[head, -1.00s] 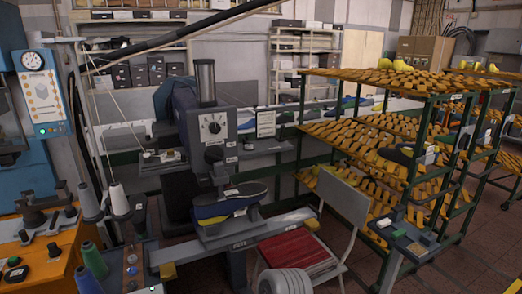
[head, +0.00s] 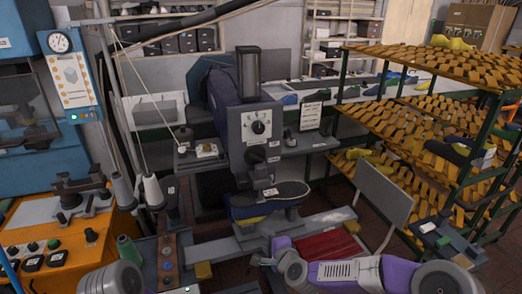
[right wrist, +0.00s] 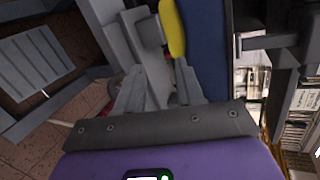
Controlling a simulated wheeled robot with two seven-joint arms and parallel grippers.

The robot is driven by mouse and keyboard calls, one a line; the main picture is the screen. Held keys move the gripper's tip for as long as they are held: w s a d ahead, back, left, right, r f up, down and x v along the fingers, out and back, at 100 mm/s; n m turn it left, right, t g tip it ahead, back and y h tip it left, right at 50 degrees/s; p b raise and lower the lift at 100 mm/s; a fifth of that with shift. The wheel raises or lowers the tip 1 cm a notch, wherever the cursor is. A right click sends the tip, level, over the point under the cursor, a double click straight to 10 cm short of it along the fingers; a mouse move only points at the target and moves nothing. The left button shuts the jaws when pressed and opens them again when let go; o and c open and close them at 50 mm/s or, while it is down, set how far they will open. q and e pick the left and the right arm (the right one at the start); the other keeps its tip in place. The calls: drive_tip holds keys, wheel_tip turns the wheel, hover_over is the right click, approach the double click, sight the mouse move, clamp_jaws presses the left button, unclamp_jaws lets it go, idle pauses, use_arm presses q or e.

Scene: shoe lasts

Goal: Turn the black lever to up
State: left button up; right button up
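The grey machine (head: 245,105) stands in the middle of the head view. Its front has a white dial with a black knob (head: 258,127) and a dark round part (head: 257,155) below. I cannot make out for certain which part is the black lever, or its position. My right gripper (head: 264,258) is low in front of the machine, below the shoe last (head: 270,196). In the right wrist view the right gripper (right wrist: 160,84) has its fingers apart, with nothing visibly gripped. A yellow and blue piece (right wrist: 172,28) shows just beyond them.
An orange bench (head: 55,225) with black knobs and a small button panel (head: 168,262) stand at left. A chair with a grey back (head: 384,192) and red seat is close to my right arm.

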sight(258, 160)
drive_tip(key=w+r+m+t+p, duration=0.25)
drive_tip(key=r+m+t, duration=0.3)
drive_tip(key=r, duration=1.65)
drive_tip(key=shift+m+g, duration=0.35)
drive_tip(key=x, duration=0.3)
drive_tip(key=p+x, duration=0.1)
drive_tip(key=x, duration=0.2)
drive_tip(key=shift+w+r, duration=0.2)
drive_tip(key=shift+w, duration=0.2)
drive_tip(key=shift+x, duration=0.8)
clamp_jaws()
